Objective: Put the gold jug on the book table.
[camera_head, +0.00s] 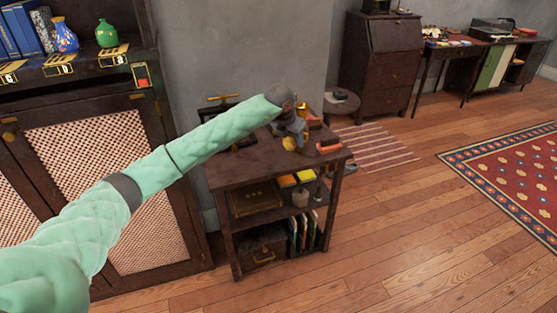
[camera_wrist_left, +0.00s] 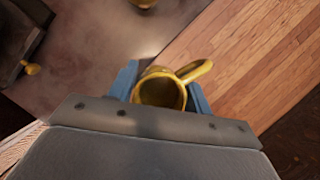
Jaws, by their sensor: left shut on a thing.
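The gold jug (camera_wrist_left: 160,93) is between the blue fingers of my left gripper (camera_wrist_left: 160,96) in the left wrist view, its open mouth facing the camera and its handle pointing to the upper right. In the head view, my left gripper (camera_head: 293,132) is over the right part of a small dark wooden table with books on its lower shelf, the book table (camera_head: 245,168). The gold jug shows just below the gripper (camera_head: 289,144), partly covered. I cannot tell whether it touches the tabletop. My right gripper is not in view.
A red-orange item (camera_head: 329,146) lies at the table's right edge. Another gold object (camera_head: 302,108) shows behind my gripper. A round stool (camera_head: 342,101) stands behind the table. A dark cabinet (camera_head: 110,170) stands at the left.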

